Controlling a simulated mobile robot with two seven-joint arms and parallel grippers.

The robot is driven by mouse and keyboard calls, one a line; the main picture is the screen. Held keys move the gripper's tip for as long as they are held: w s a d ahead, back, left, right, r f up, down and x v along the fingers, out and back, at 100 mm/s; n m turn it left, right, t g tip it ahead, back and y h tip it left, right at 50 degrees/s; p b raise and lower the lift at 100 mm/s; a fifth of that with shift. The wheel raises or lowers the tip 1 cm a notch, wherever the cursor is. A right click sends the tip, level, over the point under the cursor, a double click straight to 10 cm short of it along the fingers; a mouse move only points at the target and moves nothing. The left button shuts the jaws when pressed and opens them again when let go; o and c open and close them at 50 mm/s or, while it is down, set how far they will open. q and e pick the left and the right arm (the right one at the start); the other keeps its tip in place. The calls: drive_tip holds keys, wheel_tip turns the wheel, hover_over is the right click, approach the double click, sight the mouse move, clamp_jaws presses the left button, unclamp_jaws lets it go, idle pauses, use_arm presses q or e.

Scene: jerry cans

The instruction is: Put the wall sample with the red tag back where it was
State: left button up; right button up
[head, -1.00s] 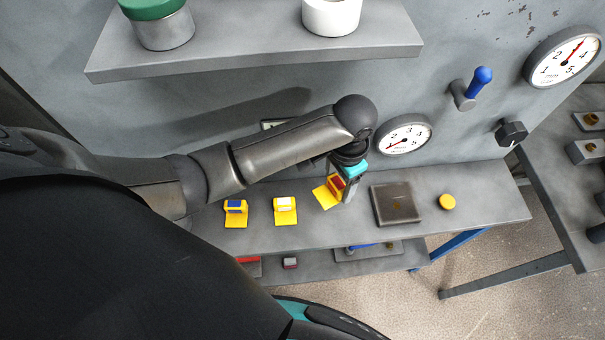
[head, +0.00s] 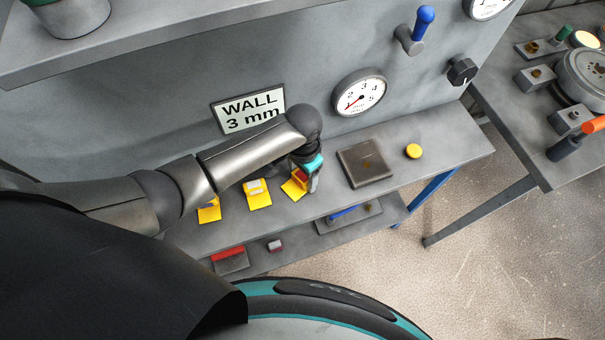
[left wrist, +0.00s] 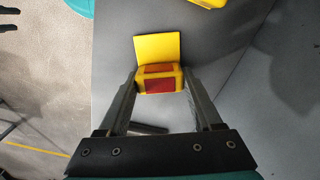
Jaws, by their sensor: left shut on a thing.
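The wall sample with the red tag (head: 296,188) is a yellow angled piece at the right end of a row on the bench (head: 232,226). My left gripper (head: 311,184) is shut on it. In the left wrist view the fingers (left wrist: 164,92) flank its red-tagged block (left wrist: 159,85), with the yellow plate beyond. I cannot tell whether it touches the bench. To its left are a yellow sample with a white tag (head: 258,197) and another yellow sample (head: 209,213), partly hidden by my arm. My right gripper is not in view.
A dark square plate (head: 365,164) and a yellow knob (head: 413,151) are right of the red-tagged sample. A "WALL 3 mm" sign (head: 248,108) and a gauge (head: 359,94) are on the wall behind. A lower shelf (head: 340,222) holds several small items.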

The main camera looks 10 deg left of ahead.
sight(303, 176)
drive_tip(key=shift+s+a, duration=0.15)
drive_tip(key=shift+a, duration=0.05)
use_arm(q)
drive_tip(key=o, duration=1.5)
drive_tip(key=shift+f, duration=0.1)
drive_tip(key=shift+c, duration=0.2)
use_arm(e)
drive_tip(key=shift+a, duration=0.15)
use_arm(q)
wheel_tip(303, 176, up, 12)
drive_tip(key=p, duration=0.2)
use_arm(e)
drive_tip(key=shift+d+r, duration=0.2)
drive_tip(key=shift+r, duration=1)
